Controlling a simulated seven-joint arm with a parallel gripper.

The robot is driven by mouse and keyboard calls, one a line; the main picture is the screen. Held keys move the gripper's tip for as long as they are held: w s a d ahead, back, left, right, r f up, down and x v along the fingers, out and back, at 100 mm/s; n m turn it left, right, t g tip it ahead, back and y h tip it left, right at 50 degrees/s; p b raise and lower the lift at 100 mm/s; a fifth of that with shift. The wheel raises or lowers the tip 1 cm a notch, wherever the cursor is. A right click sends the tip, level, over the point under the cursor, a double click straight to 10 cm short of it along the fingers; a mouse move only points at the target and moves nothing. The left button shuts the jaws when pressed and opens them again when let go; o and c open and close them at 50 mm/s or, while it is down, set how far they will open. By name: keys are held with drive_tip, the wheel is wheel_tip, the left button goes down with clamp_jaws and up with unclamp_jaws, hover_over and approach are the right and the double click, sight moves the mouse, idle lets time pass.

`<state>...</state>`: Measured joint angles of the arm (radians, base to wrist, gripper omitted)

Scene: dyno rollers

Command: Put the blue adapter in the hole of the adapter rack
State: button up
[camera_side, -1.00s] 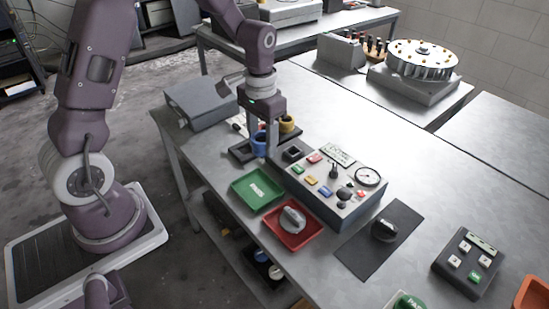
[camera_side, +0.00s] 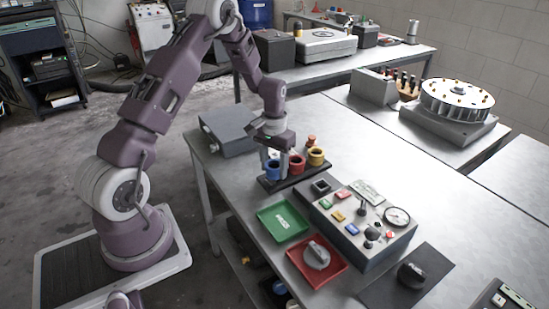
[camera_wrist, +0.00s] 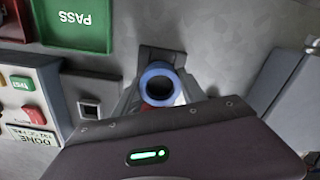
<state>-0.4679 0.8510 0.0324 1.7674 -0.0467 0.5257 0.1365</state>
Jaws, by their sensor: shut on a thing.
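The blue adapter (camera_side: 272,171) is a ring-shaped cup at the near left end of the dark adapter rack (camera_side: 292,182). In the wrist view its open blue rim (camera_wrist: 146,77) faces me, between my two fingers. My gripper (camera_side: 275,166) points down and is shut on the blue adapter. I cannot tell whether the adapter sits in the rack or is held just above it. A red adapter (camera_side: 297,164) and a yellow adapter (camera_side: 316,157) stand beside it on the rack. The hole under the blue adapter is hidden.
A green tray (camera_side: 268,219) and a red tray (camera_side: 334,276) lie in front. A grey box (camera_side: 226,131) stands at the left.

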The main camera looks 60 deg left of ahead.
sight(274, 167)
drive_tip(key=shift+f, duration=0.3)
drive_tip(key=shift+f, duration=0.45)
drive_tip(key=o, duration=1.5)
wheel_tip(274, 167, up, 6)
drive_tip(key=shift+r, duration=0.1)
drive_tip(key=shift+t, duration=0.3)
drive_tip(key=r, duration=0.1)
drive_tip(key=d+r, duration=0.1)
drive_tip(key=r, duration=0.1)
drive_tip(key=d+r, duration=0.1)
drive_tip(key=r, duration=0.1)
drive_tip(key=shift+s+d, duration=0.1)
drive_tip(key=s+d+r+m+t, duration=0.3)
drive_tip(key=s+d+r, duration=1.05)
drive_tip(key=r, duration=0.35)
drive_tip(key=s+d, duration=0.1)
drive_tip(key=s, duration=0.2)
drive_tip(key=s+d+m+t, duration=0.1)
drive_tip(key=s+d, duration=0.1)
drive_tip(key=s, duration=0.2)
drive_tip(key=s+d+t, duration=0.1)
drive_tip(key=s, duration=0.2)
drive_tip(key=shift+s+d+r+m, duration=0.2)
drive_tip(key=shift+s+d+m, duration=0.05)
drive_tip(key=shift+s+m, duration=0.1)
